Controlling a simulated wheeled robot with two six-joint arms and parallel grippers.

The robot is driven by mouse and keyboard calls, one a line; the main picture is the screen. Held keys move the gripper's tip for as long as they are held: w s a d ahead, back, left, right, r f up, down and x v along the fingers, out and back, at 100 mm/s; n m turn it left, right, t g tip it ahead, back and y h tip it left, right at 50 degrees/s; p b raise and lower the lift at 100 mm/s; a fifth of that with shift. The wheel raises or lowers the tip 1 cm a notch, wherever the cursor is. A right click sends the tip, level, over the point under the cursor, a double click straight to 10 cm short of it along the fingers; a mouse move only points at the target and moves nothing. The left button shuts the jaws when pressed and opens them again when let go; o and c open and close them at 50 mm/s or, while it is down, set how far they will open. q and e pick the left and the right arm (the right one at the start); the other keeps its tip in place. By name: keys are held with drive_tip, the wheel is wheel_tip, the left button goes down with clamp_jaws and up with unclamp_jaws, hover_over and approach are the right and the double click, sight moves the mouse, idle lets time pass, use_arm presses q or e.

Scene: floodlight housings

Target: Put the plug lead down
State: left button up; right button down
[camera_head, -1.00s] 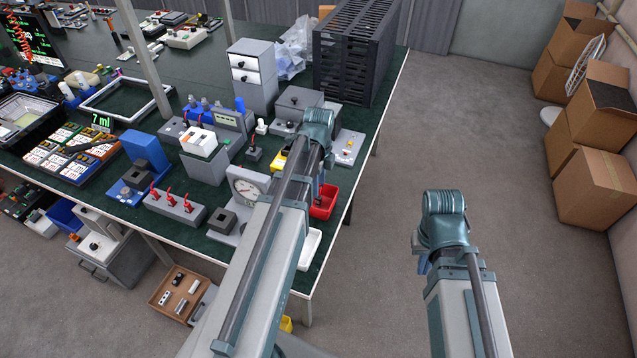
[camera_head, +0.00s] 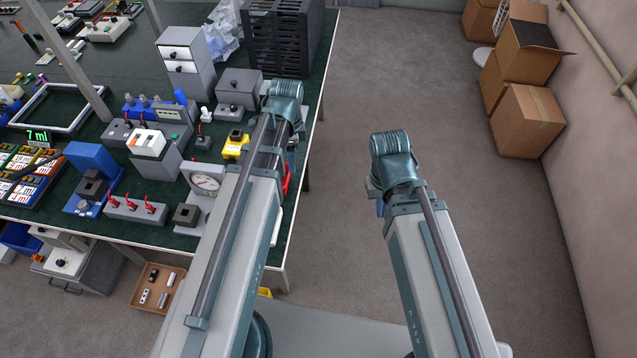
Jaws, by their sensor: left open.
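I cannot make out the plug lead anywhere in the head view. My left arm reaches over the right edge of the green-topped bench (camera_head: 160,233). Its gripper (camera_head: 291,160) points down beneath the wrist and is mostly hidden by my own arm; it is open, and no lead shows at it. My right gripper (camera_head: 381,206) hangs under its wrist over bare floor, right of the bench. Its fingers are too hidden to tell their state or whether they hold anything.
A dial gauge (camera_head: 205,182), a yellow box (camera_head: 234,146) and a red bin (camera_head: 287,178) are close to my left arm. A black slatted rack (camera_head: 285,40) stands behind. Cardboard boxes (camera_head: 527,120) stand by the right wall. The floor between is clear.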

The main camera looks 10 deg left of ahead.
use_arm(q)
drive_tip(key=s+d+n, duration=0.9)
drive_tip(key=s+d, duration=0.2)
drive_tip(key=d, duration=0.3)
drive_tip(key=shift+n+y, duration=0.4)
drive_tip(key=shift+s, duration=0.15)
